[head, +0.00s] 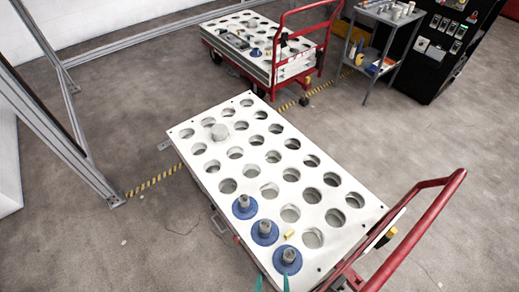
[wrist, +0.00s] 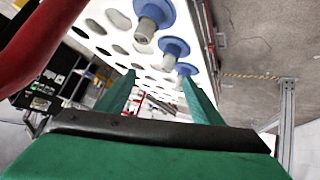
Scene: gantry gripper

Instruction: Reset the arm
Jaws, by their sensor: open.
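My gripper (wrist: 158,92) shows two green fingers spread apart in the wrist view, with nothing seen between them. In the head view only its green fingertips (head: 272,282) show at the bottom edge, close to the near end of the white cart top (head: 205,187). Three blue flanged pieces with grey posts stand in a row on that top: a far one (head: 244,207), a middle one (head: 265,232) and a near one (head: 287,260) by my fingertips. They also show in the wrist view (wrist: 172,47). Most of my arm is out of view.
The cart's red handle (head: 420,228) rises at the right. A second cart (head: 250,57), a shelf trolley (head: 374,57) and a black cabinet (head: 447,45) stand behind.

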